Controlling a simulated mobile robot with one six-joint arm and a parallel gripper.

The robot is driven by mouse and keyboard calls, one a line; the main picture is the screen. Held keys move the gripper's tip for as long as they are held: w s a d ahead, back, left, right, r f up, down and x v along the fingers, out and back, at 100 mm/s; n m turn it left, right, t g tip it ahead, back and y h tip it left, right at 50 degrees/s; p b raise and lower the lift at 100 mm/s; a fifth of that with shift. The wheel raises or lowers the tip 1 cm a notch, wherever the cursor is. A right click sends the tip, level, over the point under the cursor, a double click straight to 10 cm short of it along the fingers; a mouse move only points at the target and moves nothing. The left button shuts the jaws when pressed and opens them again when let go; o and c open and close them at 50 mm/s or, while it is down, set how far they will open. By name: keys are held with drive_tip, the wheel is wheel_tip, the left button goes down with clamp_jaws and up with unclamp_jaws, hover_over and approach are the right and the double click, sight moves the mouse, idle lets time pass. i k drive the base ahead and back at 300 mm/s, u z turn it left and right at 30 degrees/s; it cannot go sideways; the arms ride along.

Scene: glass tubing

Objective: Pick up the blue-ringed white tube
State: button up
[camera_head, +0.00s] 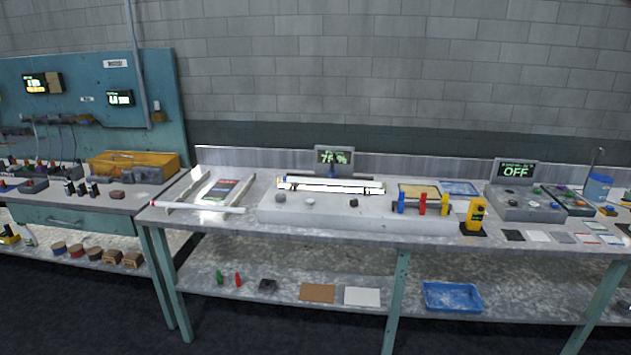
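A long white tube (198,206) lies along the front left edge of the grey workbench (235,235). I cannot tell whether that one is a tube or has a blue ring. My gripper is not in view.
A display reading about 75% (334,157) stands behind the grey unit (350,215). Red and blue posts (422,204) and a yellow device (475,213) stand to its right. An OFF display (515,171) is further right. A lower shelf holds a blue tray (452,297).

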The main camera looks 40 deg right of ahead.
sight(306, 180)
drive_tip(key=u, duration=0.1)
drive_tip(key=i, duration=0.95)
drive_tip(key=z, duration=0.15)
